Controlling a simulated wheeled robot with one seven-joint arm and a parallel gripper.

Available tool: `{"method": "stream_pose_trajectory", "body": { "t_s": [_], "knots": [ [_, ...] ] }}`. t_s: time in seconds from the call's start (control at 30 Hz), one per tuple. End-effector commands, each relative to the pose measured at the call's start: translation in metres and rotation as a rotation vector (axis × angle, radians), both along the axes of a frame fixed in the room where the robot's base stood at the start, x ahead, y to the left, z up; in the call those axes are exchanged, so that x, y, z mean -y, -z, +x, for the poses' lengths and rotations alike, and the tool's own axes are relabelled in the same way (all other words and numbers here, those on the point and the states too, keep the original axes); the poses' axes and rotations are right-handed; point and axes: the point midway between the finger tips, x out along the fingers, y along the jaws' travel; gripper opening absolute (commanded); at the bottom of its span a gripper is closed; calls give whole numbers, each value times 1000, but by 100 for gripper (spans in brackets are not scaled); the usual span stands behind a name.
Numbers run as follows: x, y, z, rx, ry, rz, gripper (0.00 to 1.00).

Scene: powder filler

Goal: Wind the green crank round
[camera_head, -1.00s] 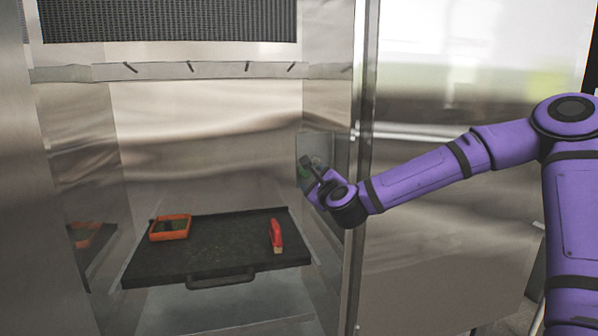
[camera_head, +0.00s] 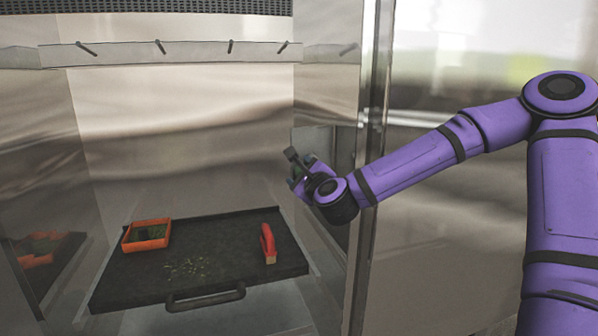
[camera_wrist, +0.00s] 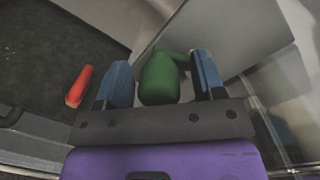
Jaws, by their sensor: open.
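The green crank (camera_wrist: 160,80) shows in the wrist view as a rounded green grip with a short arm reaching to the right at its far end. It lies between the two blue fingers of my gripper (camera_wrist: 162,70). The fingers are apart, with a visible gap on each side of the grip. In the head view my gripper (camera_head: 300,174) is at the right inner wall of the steel cabinet. There my own wrist and fingers hide most or all of the crank.
A black tray (camera_head: 205,245) with a front handle lies low in the cabinet, with scattered bits on it. The cabinet's right front edge (camera_head: 372,180) is close to my forearm.

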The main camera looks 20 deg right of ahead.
Motion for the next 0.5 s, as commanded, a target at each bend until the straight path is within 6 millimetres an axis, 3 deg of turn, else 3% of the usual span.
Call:
{"method": "stream_pose_trajectory", "body": {
  "t_s": [0.23,0.43,0.5],
  "knots": [
    [0,0,0,0,0,0,60],
    [0,0,0,0,0,0,14],
    [0,0,0,0,0,0,14]
  ]
}}
